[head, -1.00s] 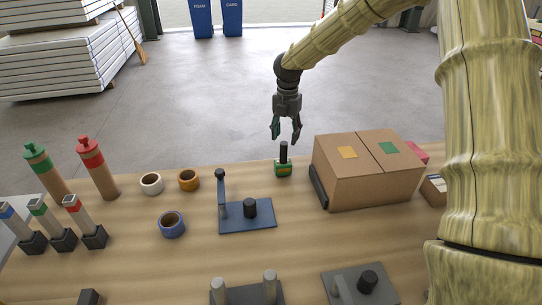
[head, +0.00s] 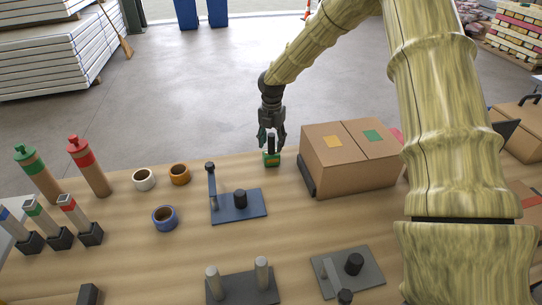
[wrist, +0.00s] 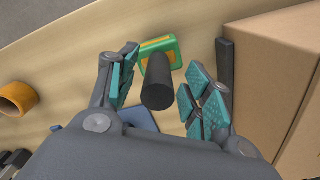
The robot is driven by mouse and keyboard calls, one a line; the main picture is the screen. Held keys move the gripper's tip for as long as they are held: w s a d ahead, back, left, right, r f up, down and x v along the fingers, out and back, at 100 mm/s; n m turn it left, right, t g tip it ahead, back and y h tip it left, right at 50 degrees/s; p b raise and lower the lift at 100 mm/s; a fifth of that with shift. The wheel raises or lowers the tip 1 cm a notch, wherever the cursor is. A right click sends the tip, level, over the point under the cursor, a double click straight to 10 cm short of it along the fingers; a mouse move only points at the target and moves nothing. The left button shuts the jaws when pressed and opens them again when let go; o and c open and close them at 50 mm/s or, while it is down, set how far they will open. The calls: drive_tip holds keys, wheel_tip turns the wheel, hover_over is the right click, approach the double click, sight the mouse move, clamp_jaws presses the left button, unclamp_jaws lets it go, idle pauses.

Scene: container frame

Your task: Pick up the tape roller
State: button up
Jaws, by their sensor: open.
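The tape roller (head: 271,159), a small green and orange block with an upright black handle, stands near the far edge of the bench. The wrist view shows its green and orange body (wrist: 172,46) with the dark round handle (wrist: 158,85) pointing toward the camera. My gripper (head: 271,140) hangs straight above it, pointing down. In the wrist view its teal-padded fingers (wrist: 162,78) are open, one on each side of the handle, with visible gaps. In the head view the fingers partly cover the handle.
A closed cardboard box (head: 350,160) stands close to the right of the roller. A blue plate with posts (head: 250,213) lies nearer on the left. Orange (head: 179,174), white (head: 144,180) and blue (head: 165,217) tape rolls lie further left.

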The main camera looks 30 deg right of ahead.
sight(271, 146)
drive_tip(key=shift+w+f+p, duration=0.15)
drive_tip(key=shift+f, duration=0.65)
drive_tip(key=shift+w+f+p, duration=0.15)
drive_tip(key=shift+f, duration=0.6)
drive_tip(key=shift+s+r, duration=0.15)
drive_tip(key=shift+s, duration=0.1)
drive_tip(key=shift+w, duration=0.1)
clamp_jaws()
